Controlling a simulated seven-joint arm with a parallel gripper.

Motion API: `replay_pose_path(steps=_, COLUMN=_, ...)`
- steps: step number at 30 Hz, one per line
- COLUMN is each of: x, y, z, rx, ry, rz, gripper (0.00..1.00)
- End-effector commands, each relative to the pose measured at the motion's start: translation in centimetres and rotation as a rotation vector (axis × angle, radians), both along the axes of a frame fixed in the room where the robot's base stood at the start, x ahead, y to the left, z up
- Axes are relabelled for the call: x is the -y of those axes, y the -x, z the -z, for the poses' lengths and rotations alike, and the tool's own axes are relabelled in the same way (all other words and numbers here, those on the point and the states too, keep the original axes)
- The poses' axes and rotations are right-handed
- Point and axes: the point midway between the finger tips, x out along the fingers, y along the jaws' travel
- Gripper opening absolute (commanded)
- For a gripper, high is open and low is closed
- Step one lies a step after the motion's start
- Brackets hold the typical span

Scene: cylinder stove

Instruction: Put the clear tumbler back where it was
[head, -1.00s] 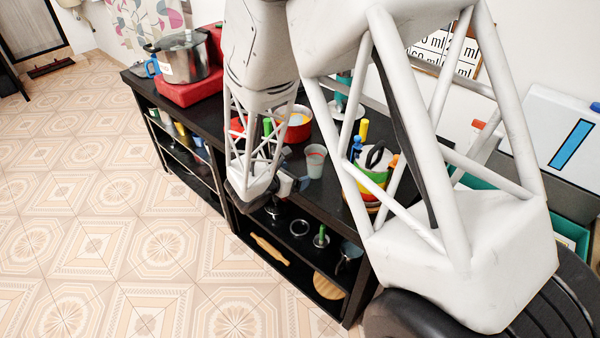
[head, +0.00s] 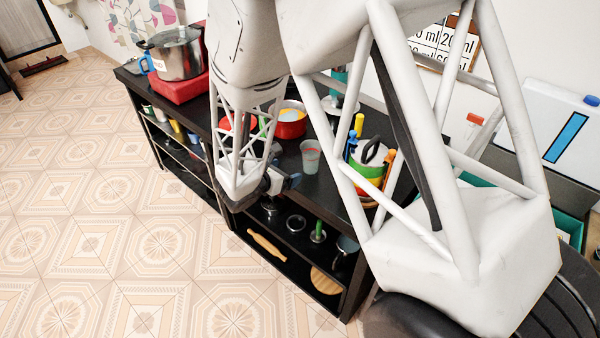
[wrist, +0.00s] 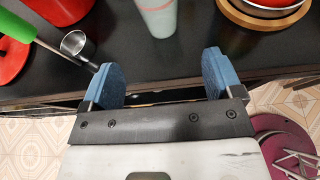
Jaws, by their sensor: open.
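The clear tumbler (head: 310,157) stands upright on the black counter, a pale see-through cup, just beyond my gripper (head: 283,183). The fingers point toward the tumbler, with a gap of dark counter between. The tumbler is roughly centred between them and apart from both.
A metal scoop (wrist: 75,43) lies near the left finger. A wooden-rimmed round thing (wrist: 262,14) stands at the right. The counter (wrist: 190,62) edge runs beneath the fingers. A red pot (head: 290,124) and a colourful pot (head: 369,166) flank the tumbler.

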Motion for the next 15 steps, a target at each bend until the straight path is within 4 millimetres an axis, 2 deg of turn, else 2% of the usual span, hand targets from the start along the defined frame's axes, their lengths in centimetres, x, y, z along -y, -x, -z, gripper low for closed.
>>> replay_pose_path(steps=8, x=0.4, y=0.1, z=-0.5, rx=0.006, ry=-0.012, rz=0.017, gripper=0.86)
replay_pose_path(steps=11, x=1.3, y=0.4, z=-1.2, rx=0.015, ry=-0.035, rz=0.055, gripper=0.86)
replay_pose_path(steps=15, x=3.4, y=1.3, z=-3.2, rx=0.044, ry=-0.098, rz=0.15, gripper=0.86)
